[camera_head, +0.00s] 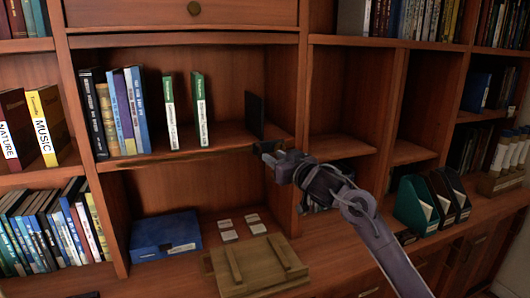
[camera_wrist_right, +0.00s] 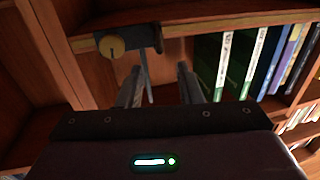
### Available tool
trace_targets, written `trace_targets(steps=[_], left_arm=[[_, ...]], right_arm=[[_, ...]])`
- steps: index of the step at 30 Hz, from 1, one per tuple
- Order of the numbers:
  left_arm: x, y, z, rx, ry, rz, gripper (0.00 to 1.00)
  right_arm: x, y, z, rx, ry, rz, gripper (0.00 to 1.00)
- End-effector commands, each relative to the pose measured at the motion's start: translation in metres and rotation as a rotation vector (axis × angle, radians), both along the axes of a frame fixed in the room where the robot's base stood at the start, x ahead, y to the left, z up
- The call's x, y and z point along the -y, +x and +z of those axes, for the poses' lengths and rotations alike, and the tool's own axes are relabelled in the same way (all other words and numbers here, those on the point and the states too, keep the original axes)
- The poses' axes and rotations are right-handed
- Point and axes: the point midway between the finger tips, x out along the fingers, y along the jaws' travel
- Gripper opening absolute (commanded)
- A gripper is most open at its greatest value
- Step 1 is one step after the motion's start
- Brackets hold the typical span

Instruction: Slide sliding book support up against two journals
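The sliding book support (camera_head: 254,115) is a dark upright plate on the middle shelf, near the right wall of the bay. Two green-and-white journals, the left one (camera_head: 170,112) and the right one (camera_head: 200,110), stand upright to its left, with a clear gap between support and journals. My right gripper (camera_head: 268,154) is at the shelf's front edge, just below the support. In the right wrist view its fingers (camera_wrist_right: 158,88) are apart, with a thin dark strip showing between them. The journals (camera_wrist_right: 238,62) appear at right there. My left gripper is out of view.
Several books (camera_head: 118,110) stand left of the journals. A blue box (camera_head: 165,236) and a wooden board (camera_head: 258,266) lie on the counter below. Green and dark file holders (camera_head: 418,206) stand at right. A brass-coloured knob (camera_wrist_right: 112,48) shows near the fingers.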

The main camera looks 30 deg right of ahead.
Motion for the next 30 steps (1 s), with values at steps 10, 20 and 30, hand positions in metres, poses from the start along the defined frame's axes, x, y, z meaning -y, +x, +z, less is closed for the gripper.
trace_targets(steps=[10,20,30], left_arm=[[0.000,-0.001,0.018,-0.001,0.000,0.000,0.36],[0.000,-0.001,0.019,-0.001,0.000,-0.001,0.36],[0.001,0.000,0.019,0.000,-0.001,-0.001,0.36]], right_arm=[[0.002,0.051,0.002,0.000,0.002,-0.001,0.32],[0.002,0.059,-0.001,-0.002,-0.003,-0.001,0.32],[0.002,0.059,-0.001,-0.002,-0.002,-0.001,0.00]])
